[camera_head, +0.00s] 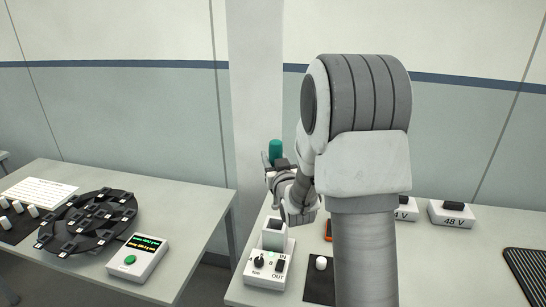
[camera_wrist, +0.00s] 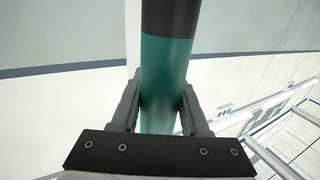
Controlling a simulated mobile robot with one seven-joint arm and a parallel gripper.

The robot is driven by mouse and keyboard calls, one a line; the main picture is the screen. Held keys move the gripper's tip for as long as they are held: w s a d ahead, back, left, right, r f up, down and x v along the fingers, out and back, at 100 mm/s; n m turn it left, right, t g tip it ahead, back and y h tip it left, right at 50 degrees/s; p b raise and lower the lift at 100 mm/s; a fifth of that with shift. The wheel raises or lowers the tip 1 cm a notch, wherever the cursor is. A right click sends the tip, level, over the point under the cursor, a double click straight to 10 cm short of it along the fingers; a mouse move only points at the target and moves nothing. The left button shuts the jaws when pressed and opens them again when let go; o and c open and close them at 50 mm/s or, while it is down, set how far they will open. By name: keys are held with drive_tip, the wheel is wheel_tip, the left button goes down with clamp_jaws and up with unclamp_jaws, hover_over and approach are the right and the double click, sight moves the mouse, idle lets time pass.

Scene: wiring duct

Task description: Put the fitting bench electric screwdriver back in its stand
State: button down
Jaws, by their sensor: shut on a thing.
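The electric screwdriver shows as a teal cylinder (camera_head: 275,152) held upright in the head view. In the wrist view its teal body with a dark upper section (camera_wrist: 168,75) runs between the two fingers. My gripper (camera_head: 277,174) is shut on it, above the right-hand bench. It also shows in the wrist view (camera_wrist: 162,105), with a finger on each side of the body. The screwdriver's lower end is hidden. A white upright holder with a dark opening (camera_head: 273,235) stands on the bench below the gripper; I cannot tell whether it is the stand.
A white box with a knob and IN/OUT marks (camera_head: 265,268) is at the bench's front left. A dark mat (camera_head: 318,285) with a white piece is beside it. A 48 V box (camera_head: 452,214) and black ribbed mat (camera_head: 526,270) lie right. My arm hides the bench's middle.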

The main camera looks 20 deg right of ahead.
drive_tip(key=shift+b, duration=0.65)
wheel_tip(320, 180, down, 4)
drive_tip(key=b, duration=0.5)
drive_tip(key=shift+f, duration=0.15)
drive_tip(key=shift+b, duration=1.05)
drive_tip(key=shift+f, duration=0.1)
drive_tip(key=shift+f+b, duration=5.9)
drive_tip(key=shift+b, duration=0.6)
